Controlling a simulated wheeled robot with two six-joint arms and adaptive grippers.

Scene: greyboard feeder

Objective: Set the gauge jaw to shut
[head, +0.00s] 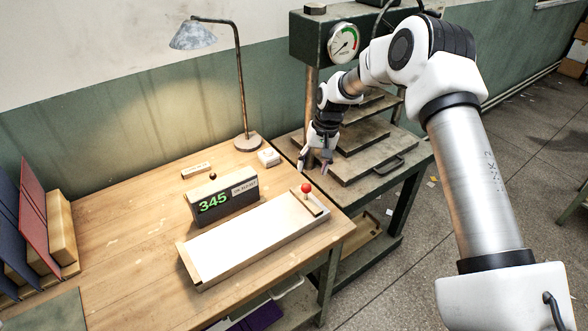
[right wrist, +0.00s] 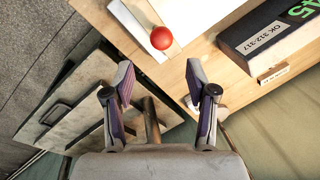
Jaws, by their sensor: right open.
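The gauge is a long white bed (head: 245,243) with wooden edges on the bench. Its jaw appears to be the wooden piece (head: 314,204) at the right end, carrying a red ball knob (head: 306,188). The knob also shows at the top of the right wrist view (right wrist: 162,38). A dark display (head: 222,200) behind the bed reads 345 in green; its label reads OK 312-317 in the right wrist view (right wrist: 264,36). My right gripper (head: 317,164) is open and empty, beyond the knob and apart from it. My left gripper is out of view.
A green press (head: 305,36) with a dial and stacked boards (head: 365,165) is close to the right gripper. Binders (head: 35,215) stand at the left. Bench left of the display is clear.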

